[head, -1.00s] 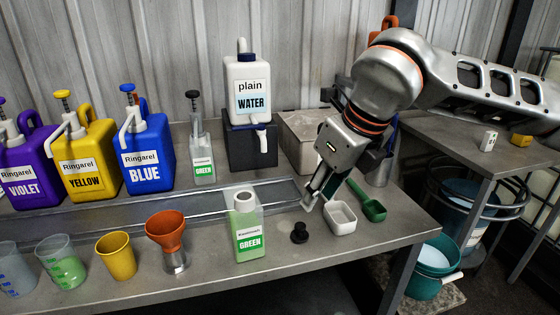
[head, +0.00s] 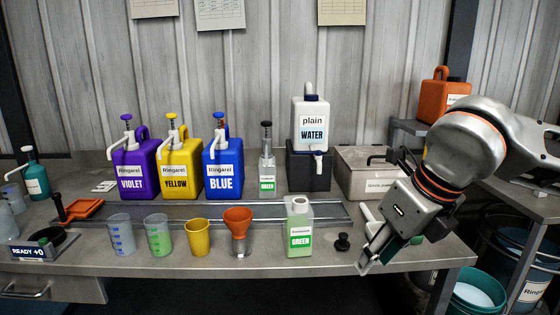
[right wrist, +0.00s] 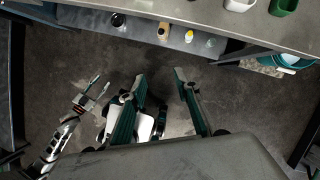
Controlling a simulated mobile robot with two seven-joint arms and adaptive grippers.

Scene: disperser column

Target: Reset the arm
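My right arm comes in from the right in the head view. Its gripper (head: 369,260) hangs pointing down at the bench's front edge, right of the green bottle (head: 299,228). In the right wrist view the two fingers of the right gripper (right wrist: 160,76) are spread with nothing between them, above the floor. My left gripper (right wrist: 93,88) shows small in the right wrist view, low at the left. Its fingertips look apart and empty. The left arm is out of the head view.
The bench (head: 270,268) carries cups, an orange funnel (head: 238,222), a black cap (head: 342,242), violet, yellow and blue jugs (head: 222,170), and a water container (head: 311,125). White and green scoops are partly behind my right gripper. A teal bucket (head: 478,290) stands at lower right.

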